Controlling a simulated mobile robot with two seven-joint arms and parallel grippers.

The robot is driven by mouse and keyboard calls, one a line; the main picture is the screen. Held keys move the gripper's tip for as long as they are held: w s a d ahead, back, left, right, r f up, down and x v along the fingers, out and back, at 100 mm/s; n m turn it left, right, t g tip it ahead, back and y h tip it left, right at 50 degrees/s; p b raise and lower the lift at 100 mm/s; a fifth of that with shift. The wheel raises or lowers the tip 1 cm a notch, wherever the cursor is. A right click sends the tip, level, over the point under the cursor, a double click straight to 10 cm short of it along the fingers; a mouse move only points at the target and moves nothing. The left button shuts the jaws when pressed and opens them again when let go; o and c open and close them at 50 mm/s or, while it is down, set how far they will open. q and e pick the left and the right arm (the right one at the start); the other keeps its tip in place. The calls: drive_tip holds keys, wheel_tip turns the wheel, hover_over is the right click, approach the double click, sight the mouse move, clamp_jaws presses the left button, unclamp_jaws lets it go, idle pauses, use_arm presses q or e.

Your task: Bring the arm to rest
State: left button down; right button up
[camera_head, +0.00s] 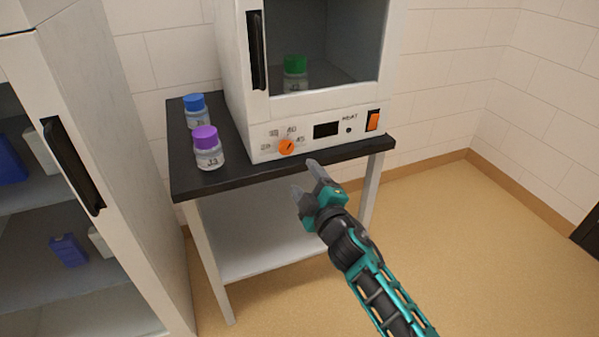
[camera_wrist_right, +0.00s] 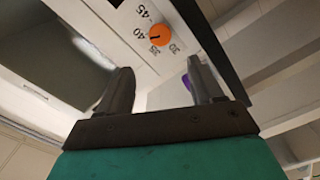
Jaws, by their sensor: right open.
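My right gripper (camera_head: 308,178) is open and empty, in front of the black table's front edge, below the heater's control panel. In the right wrist view its two fingers (camera_wrist_right: 160,88) stand apart with nothing between them. The orange dial (camera_head: 286,147) is on the panel, and it also shows in the right wrist view (camera_wrist_right: 161,34) beyond the fingers. My left gripper is in neither view.
The white heater (camera_head: 250,110) stands on the black-topped table (camera_head: 190,180), with a green-capped bottle (camera_head: 295,70) inside. A blue-capped bottle (camera_head: 195,108) and a purple-capped bottle (camera_head: 207,148) stand left of it. An orange switch (camera_head: 373,120) is at the panel's right. A cabinet (camera_head: 110,160) stands left; floor (camera_head: 480,240) at right is clear.

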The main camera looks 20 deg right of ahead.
use_arm(q)
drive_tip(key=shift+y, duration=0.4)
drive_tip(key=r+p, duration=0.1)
drive_tip(key=p, duration=0.1)
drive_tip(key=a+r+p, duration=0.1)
drive_tip(key=p, duration=0.1)
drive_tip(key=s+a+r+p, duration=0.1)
drive_tip(key=p, duration=0.1)
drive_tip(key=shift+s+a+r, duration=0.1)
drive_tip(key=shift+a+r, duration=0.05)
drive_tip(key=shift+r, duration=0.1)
use_arm(e)
drive_tip(key=s+a+f+m+g, duration=0.1)
drive_tip(key=s+f+m+g, duration=0.2)
drive_tip(key=s, duration=0.9)
drive_tip(key=s+f+m+g+y, duration=0.1)
drive_tip(key=s+f+m+g, duration=0.3)
drive_tip(key=s, duration=0.9)
wheel_tip(320, 180, down, 3)
drive_tip(key=m, duration=0.3)
drive_tip(key=shift+s+a, duration=0.3)
drive_tip(key=shift+a, duration=0.1)
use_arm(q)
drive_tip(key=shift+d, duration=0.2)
use_arm(e)
drive_tip(key=shift+r, duration=0.1)
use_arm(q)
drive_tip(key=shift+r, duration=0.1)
